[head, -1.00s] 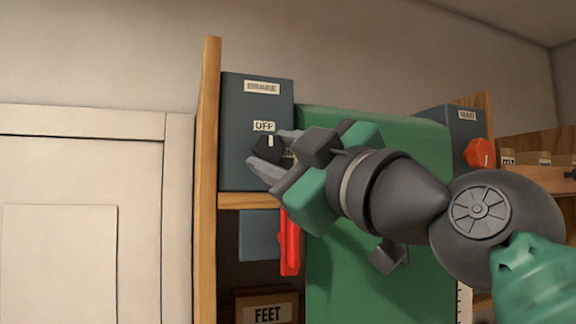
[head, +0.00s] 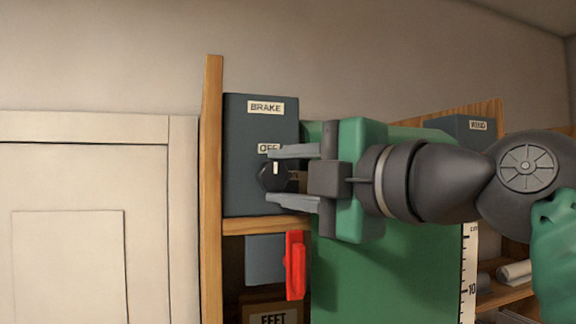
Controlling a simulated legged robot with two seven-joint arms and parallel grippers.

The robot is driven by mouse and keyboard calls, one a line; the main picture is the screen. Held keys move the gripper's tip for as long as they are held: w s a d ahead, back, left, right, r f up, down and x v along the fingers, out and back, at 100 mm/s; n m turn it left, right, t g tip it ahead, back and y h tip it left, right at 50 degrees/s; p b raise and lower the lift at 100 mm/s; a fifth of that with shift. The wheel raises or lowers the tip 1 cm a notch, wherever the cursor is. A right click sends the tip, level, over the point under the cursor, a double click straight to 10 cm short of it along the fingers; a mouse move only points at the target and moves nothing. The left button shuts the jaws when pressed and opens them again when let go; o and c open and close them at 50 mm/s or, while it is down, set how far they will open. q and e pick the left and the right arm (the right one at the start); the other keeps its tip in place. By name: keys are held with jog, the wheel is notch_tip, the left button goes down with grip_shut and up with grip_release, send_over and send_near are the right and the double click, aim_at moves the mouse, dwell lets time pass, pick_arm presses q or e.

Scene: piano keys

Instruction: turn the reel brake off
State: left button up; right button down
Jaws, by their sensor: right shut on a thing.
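The brake box (head: 238,135) is a dark blue-grey box with a BRAKE label on its face and an OFF label lower down. A black round knob (head: 270,174) with a white pointer mark sits under the OFF label, and the mark points up toward it. My right gripper (head: 270,174) comes in from the right with one finger above the knob and one below, shut on it. The label to the right of the knob is mostly hidden by the gripper. My left gripper is not in view.
A red handle (head: 294,265) hangs below the box's shelf. A wooden upright (head: 212,190) stands just left of the box. A large green panel (head: 390,275) is behind my right arm. A WIND box (head: 462,128) is at the right. A pale door (head: 80,200) fills the left.

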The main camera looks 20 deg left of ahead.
jog(key=shift+f+g, duration=0.2)
jog(key=shift+g, duration=0.1)
jog(key=c, duration=1)
grip_release()
jog(key=shift+o, duration=0.5)
jog(key=shift+s+a+r, duration=0.1)
jog(key=shift+s+a, duration=0.05)
jog(key=shift+a, duration=0.1)
jog(key=shift+d, duration=0.1)
jog(key=b+v, duration=0.4)
jog(key=v, duration=1.2)
jog(key=shift+s+d, duration=0.2)
jog(key=shift+d, duration=0.1)
